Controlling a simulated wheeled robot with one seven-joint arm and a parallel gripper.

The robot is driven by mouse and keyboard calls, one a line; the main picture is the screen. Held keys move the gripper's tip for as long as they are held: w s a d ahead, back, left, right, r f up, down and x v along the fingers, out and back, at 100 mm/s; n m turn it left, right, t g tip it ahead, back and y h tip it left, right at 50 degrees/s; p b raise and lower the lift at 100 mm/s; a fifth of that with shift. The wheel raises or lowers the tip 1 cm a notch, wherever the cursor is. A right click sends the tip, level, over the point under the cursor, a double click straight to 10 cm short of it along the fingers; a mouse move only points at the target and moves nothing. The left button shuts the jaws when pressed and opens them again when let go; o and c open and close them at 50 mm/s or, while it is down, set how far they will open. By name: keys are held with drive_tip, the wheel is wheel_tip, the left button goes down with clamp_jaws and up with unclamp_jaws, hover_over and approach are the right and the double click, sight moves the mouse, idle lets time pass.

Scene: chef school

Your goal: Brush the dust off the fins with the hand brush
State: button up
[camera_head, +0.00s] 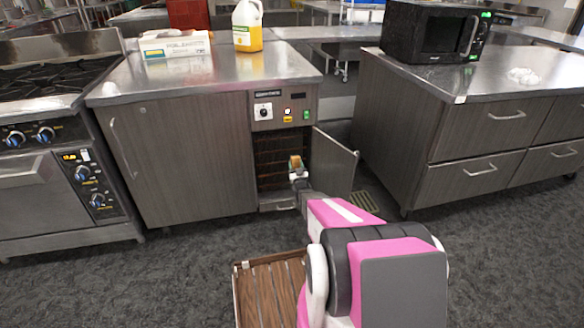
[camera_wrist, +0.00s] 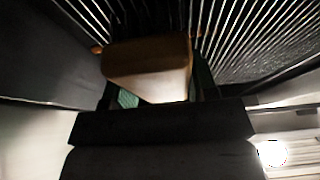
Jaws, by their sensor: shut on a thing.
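My gripper (camera_head: 298,177) reaches into the open compartment of the cabinet under the counter. It is shut on the hand brush (camera_head: 295,162), a small block with a tan-brown top. In the wrist view the brush (camera_wrist: 148,58) is a brown block between green-tinted fingers (camera_wrist: 160,98). The fins (camera_wrist: 250,35) are thin, closely spaced metal lines behind and above the brush in the wrist view. In the head view the fins (camera_head: 270,155) are dark rows inside the compartment. I cannot tell whether the bristles touch the fins, and dust is not clear.
The compartment's door (camera_head: 333,165) stands open to the right of my arm. A control panel (camera_head: 283,108) sits above the opening. A wooden slatted tray (camera_head: 262,290) is low in front. A stove (camera_head: 50,150) stands left, and a drawer cabinet (camera_head: 470,130) right.

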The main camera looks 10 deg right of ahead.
drive_tip(key=shift+s, duration=0.1)
drive_tip(key=shift+s, duration=3)
drive_tip(key=shift+s, duration=0.1)
drive_tip(key=s, duration=0.2)
drive_tip(key=shift+s, duration=0.4)
